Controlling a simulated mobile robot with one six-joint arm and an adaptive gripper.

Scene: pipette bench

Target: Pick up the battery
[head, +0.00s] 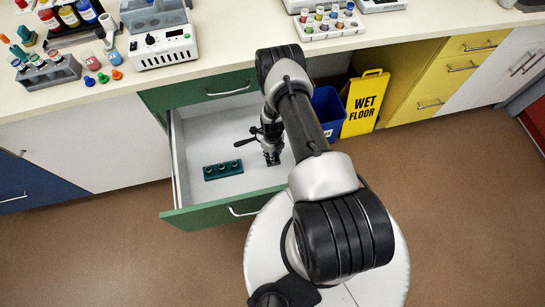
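My gripper (272,158) points down inside the open green-fronted drawer (222,213), to the right of its middle. Its fingertips are small and dark, and I cannot tell whether they are open or shut. I cannot make out a battery anywhere. If one is under or between the fingers, it is hidden or too small to tell. A teal block with several round dark holes or posts (223,170) lies on the white drawer floor, left of my gripper and apart from it.
The bench above holds a white instrument (163,47), a grey tube rack (48,72), bottles and a vial tray (328,22). A blue bin (328,108) and yellow wet-floor sign (365,103) stand right of the drawer. The drawer floor left of my gripper is mostly free.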

